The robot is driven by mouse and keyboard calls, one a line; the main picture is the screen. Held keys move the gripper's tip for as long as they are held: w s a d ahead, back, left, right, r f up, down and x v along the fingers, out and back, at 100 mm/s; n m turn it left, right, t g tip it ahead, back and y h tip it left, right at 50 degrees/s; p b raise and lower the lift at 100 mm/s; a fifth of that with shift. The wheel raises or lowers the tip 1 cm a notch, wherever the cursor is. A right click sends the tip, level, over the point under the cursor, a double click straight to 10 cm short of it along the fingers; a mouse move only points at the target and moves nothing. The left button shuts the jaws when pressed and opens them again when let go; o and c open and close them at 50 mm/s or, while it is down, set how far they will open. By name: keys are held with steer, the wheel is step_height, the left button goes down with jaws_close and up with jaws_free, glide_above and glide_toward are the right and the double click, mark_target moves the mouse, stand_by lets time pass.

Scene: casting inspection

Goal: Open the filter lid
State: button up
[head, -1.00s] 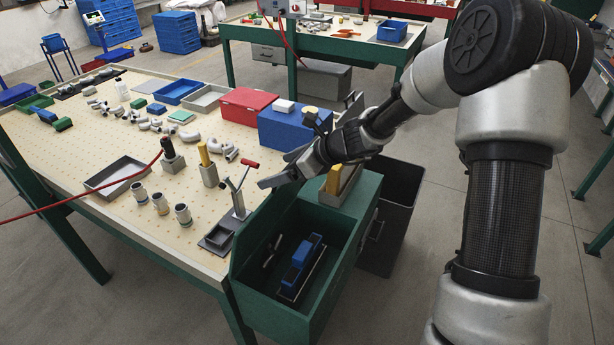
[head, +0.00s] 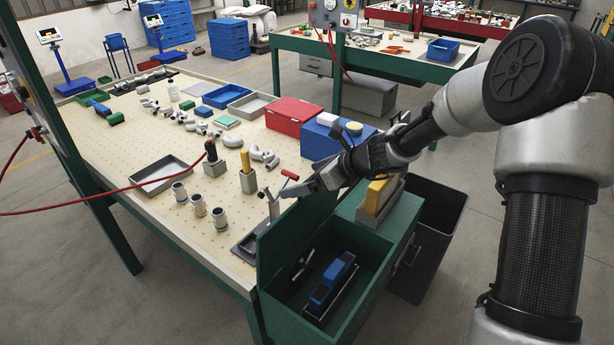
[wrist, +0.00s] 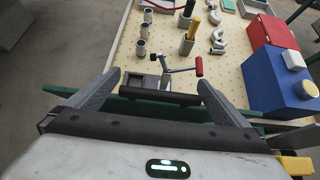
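No part is plainly marked as a filter. A green box (head: 345,312) stands open at the table's right edge, with a green panel (head: 284,243) upright along its left side like a raised lid; I cannot tell whether this is the filter lid. My gripper (head: 305,188) is above the panel's upper edge in the head view. In the wrist view my gripper (wrist: 158,78) has its fingers wide apart. A dark bar (wrist: 160,96) lies between them, near the green edge (wrist: 70,92); contact cannot be told. Nothing is gripped.
A clamp with a red handle (head: 290,175) stands close to my fingertips. Blue tools (head: 333,282) lie inside the green box. A blue box (head: 320,138) and red box (head: 293,115) are behind. A dark bin (head: 430,240) stands at right. Metal cups (head: 198,204) stand on the table.

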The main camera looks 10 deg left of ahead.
steer(key=shift+s+d+r, duration=0.1)
steer(key=shift+d+r, duration=0.3)
steer(key=shift+r, duration=0.1)
steer(key=v, duration=1.6)
steer(key=shift+s+d, duration=0.1)
steer(key=shift+s, duration=0.05)
